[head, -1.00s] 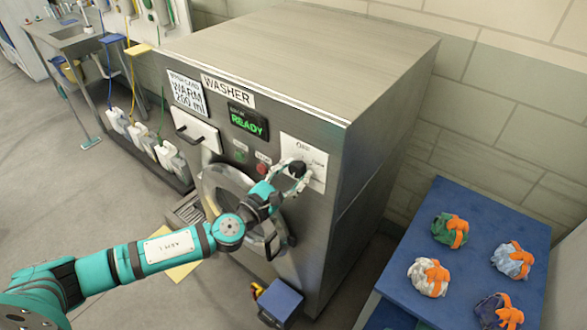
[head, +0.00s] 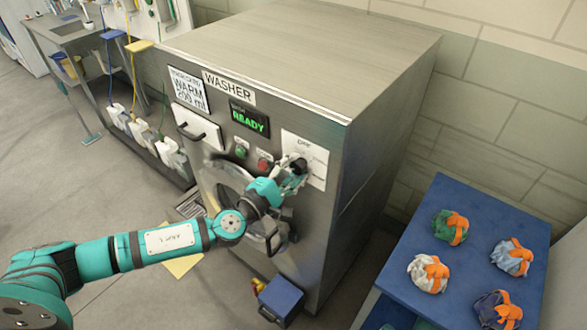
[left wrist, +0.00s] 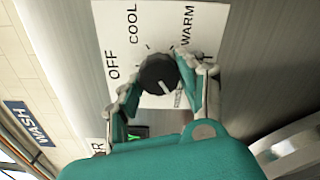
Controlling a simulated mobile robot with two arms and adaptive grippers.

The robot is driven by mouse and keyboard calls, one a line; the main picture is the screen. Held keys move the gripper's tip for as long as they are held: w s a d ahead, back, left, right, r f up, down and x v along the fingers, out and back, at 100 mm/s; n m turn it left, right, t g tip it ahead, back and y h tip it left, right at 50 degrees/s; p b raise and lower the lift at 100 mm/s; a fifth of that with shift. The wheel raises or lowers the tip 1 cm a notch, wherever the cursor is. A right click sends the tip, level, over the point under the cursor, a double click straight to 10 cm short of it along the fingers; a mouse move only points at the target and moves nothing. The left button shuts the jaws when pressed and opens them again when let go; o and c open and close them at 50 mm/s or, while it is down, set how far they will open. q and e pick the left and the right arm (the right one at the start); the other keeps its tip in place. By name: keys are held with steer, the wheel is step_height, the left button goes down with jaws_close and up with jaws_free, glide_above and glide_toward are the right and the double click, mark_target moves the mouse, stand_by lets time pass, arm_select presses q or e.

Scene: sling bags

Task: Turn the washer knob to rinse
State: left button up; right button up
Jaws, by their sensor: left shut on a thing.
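The washer (head: 340,150) is a grey metal box with a white dial plate on its front right. The black knob (left wrist: 157,73) sits on that plate, and also shows small in the head view (head: 300,165). In the left wrist view the plate (left wrist: 150,25) reads OFF, COOL and WARM; a small label by the right finger is partly hidden. The knob's white mark points down and right, toward that label. My left gripper (left wrist: 160,84) is shut on the knob, a finger on either side. It also shows in the head view (head: 292,178). My right gripper is not in view.
The washer's display (head: 249,119) reads READY, above a green and a red button. The round door (head: 225,190) is behind my arm. A blue table (head: 400,270) with several tied bags stands at the right. A blue box (head: 281,297) is on the floor.

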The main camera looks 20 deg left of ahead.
arm_select(q)
steer(key=shift+f+m, duration=0.15)
steer(key=shift+m, duration=0.35)
steer(key=o, duration=1.1)
steer(key=shift+o, duration=0.2)
steer(key=shift+s+a, duration=0.1)
steer(key=shift+s, duration=0.15)
steer(key=v, duration=1.1)
steer(key=shift+s, duration=0.2)
steer(key=shift+a, duration=0.1)
